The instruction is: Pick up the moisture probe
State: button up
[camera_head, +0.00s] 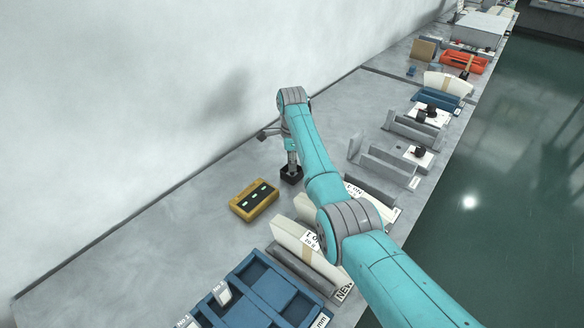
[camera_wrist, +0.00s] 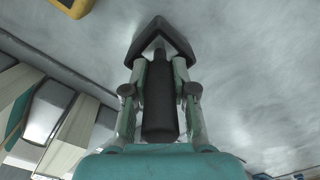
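The dark cylinder between my fingers looks like the moisture probe (camera_wrist: 160,110); in the wrist view it runs lengthwise between them and narrows toward its far end. My gripper (camera_wrist: 160,70) has its fingers close along both sides of it, seemingly touching near the tips. In the head view my gripper (camera_head: 291,160) points down at a small black square block (camera_head: 291,176) on the bench. That block also shows in the wrist view (camera_wrist: 160,28) as a dark pointed shape at the probe's far end. Whether the probe stands inside the block or just above it cannot be told.
A yellow box with small displays (camera_head: 254,200) lies left of my gripper. Blue trays (camera_head: 262,288) and cream moulds (camera_head: 292,245) are nearer, partly behind my arm. Grey channels (camera_head: 388,168) and black-topped parts line the bench to the right. Bare bench lies toward the wall.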

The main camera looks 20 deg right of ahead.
grip_shut()
notch_tip(320, 180, up, 10)
dwell(0.4)
jog(key=shift+d, duration=0.1)
dwell(0.3)
